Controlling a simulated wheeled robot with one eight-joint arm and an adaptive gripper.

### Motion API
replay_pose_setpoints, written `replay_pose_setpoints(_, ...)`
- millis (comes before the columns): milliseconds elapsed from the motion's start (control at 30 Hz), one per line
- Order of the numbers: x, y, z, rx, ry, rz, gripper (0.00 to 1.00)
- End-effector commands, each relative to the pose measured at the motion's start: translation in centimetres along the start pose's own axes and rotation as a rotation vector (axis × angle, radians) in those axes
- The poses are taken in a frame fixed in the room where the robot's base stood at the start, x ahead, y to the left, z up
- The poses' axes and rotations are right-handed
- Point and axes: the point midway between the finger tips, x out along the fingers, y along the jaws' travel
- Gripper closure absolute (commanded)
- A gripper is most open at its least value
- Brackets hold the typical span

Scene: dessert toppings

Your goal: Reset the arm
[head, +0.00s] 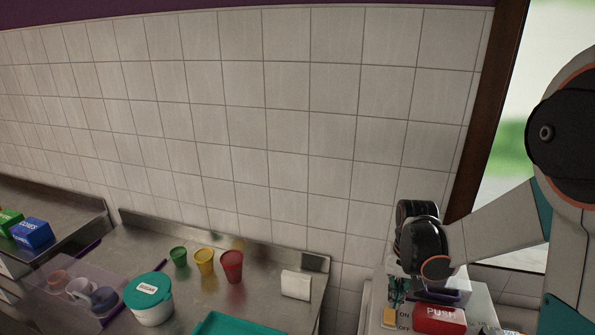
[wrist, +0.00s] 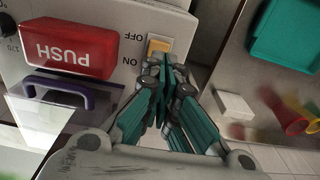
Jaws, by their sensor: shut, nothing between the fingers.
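My gripper (wrist: 165,75) is shut and empty in the wrist view. Its teal fingers are together, with the tips close to the yellow switch (wrist: 158,45) marked ON and OFF; I cannot tell whether they touch. In the head view my arm reaches in from the right, and my gripper (head: 396,290) points down over a grey machine (head: 480,296), mostly hidden behind my wrist. The yellow switch also shows there (head: 390,316), beside the red PUSH button (head: 438,318). The button also shows in the wrist view (wrist: 70,47).
A purple handle (wrist: 75,90) sits by the button. The steel counter to the left holds green (head: 179,256), yellow (head: 205,261) and red (head: 232,266) cups, a sugar tub (head: 150,300), a teal tray (head: 235,325) and a white block (head: 296,284). A tiled wall stands behind.

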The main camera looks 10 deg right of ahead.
Motion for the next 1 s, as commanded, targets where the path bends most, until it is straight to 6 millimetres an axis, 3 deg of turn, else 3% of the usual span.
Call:
replay_pose_setpoints(567,0.3,-2.6,6.7,-0.156,0.24,-0.047,1.0)
replay_pose_setpoints(1000,3.6,-3.5,13.2,-0.279,0.436,-0.086,1.0)
